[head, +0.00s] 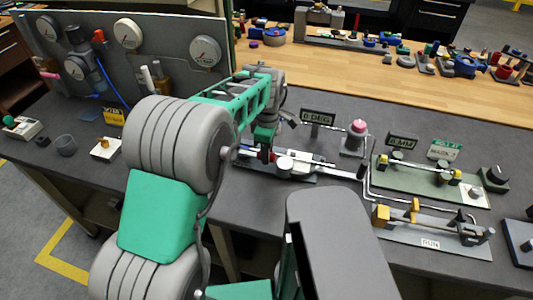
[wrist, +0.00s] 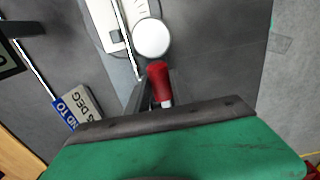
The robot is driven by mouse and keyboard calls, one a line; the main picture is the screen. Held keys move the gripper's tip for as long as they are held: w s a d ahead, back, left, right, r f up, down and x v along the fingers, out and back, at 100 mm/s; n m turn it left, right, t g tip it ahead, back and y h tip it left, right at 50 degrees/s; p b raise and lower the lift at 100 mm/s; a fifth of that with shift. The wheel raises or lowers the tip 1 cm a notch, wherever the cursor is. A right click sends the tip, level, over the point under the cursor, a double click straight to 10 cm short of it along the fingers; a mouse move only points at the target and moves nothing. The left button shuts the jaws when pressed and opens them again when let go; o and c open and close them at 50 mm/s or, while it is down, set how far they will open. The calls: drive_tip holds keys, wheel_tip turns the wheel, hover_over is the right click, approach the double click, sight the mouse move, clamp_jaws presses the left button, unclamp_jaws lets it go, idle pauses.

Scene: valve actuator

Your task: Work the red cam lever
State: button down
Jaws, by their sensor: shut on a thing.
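The red cam lever (wrist: 158,82) shows in the wrist view as a short red handle beside a round white cap (wrist: 151,38). My gripper (wrist: 157,97) is shut on the red handle. The handle's lower end is partly hidden by the gripper. In the head view my gripper (head: 265,152) is low over the fixture on the grey bench, just left of the white cap (head: 285,163). The red handle is mostly hidden there by my arm. A "0 DEG" display (head: 318,117) stands behind the fixture.
A pink-topped knob (head: 357,128) stands right of the fixture. A green board (head: 422,183) and a grey plate with brass fittings (head: 440,235) lie further right. A gauge panel (head: 130,65) stands at the left. A metal rod lies beside the cap.

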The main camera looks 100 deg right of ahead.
drive_tip(key=shift+d+r, duration=0.1)
drive_tip(key=c, duration=1.1)
unclamp_jaws()
wheel_tip(320, 180, up, 8)
drive_tip(key=shift+f+b, duration=0.15)
drive_tip(key=shift+b, duration=0.45)
